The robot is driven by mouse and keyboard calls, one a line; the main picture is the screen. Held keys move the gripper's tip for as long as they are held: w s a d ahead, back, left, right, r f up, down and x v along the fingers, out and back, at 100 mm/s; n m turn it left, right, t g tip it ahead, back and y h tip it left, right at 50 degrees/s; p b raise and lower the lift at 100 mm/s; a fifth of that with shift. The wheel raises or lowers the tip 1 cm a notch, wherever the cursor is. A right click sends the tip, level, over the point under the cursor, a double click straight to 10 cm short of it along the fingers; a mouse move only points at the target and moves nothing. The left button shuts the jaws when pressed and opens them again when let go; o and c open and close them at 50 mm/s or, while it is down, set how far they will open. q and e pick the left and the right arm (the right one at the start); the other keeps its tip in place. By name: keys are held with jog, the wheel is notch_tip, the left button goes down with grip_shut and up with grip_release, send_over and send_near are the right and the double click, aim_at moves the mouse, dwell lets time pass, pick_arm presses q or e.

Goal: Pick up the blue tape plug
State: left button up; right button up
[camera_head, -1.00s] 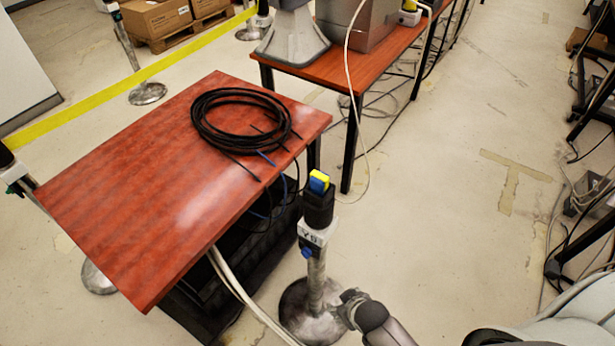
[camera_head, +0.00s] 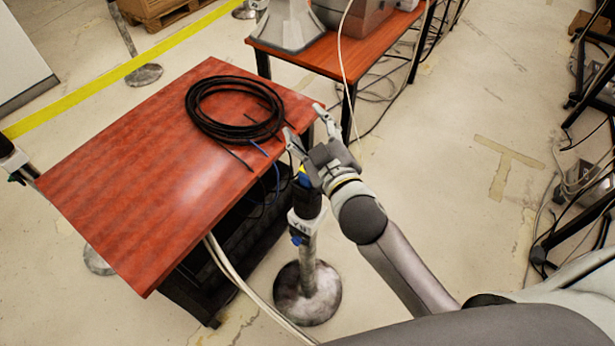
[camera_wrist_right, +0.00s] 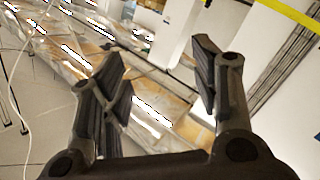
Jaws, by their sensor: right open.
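A short blue piece (camera_head: 259,148) shows at the table's right edge, beside loose ends of the black cable coil (camera_head: 205,122). A yellow and blue block (camera_head: 302,178) sits on top of the black-headed post (camera_head: 307,202). I cannot tell which of these blue parts is the blue tape plug. My right gripper (camera_head: 304,120) is open and empty, above the post head and close to the table's right edge, partly covering the block. Its open fingers also show in the right wrist view (camera_wrist_right: 160,85), with no plug between them. My left gripper is not in view.
The red table (camera_head: 130,170) is mostly bare. A second red table (camera_head: 340,62) with grey equipment stands behind. The post's round base (camera_head: 307,305) is on the floor in front, with white cables (camera_head: 235,275) beside it.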

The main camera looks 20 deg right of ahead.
jog(key=a+r+n+t+y, duration=0.2)
jog(key=a+r+n+y, duration=1.05)
jog(key=r, duration=0.25)
jog(key=s+a+r+n+g+y, duration=0.1)
jog(key=s+a+n+g+y, duration=0.4)
jog(key=a+n+g+y, duration=0.45)
jog(key=n+g+h, duration=1)
jog(key=n+h, duration=0.5)
jog(key=h, duration=0.8)
send_over(307, 180)
jog(key=w, duration=0.1)
jog(key=f, duration=1.2)
jog(key=d+f, duration=0.1)
jog(key=f, duration=0.5)
jog(key=shift+w+f+p, duration=0.15)
jog(key=shift+f+p, duration=0.1)
jog(key=shift+p, duration=0.1)
notch_tip(307, 180, down, 4)
jog(key=shift+f+p, duration=0.25)
jog(key=shift+p, duration=0.45)
jog(key=f+p, duration=0.1)
jog(key=f, duration=0.2)
jog(key=f+p, duration=0.1)
jog(key=shift+w+a+f+p, duration=0.15)
jog(key=shift+w+f+p, duration=0.15)
jog(key=shift+p, duration=0.05)
jog(key=shift+f, duration=0.65)
jog(key=c, duration=1.1)
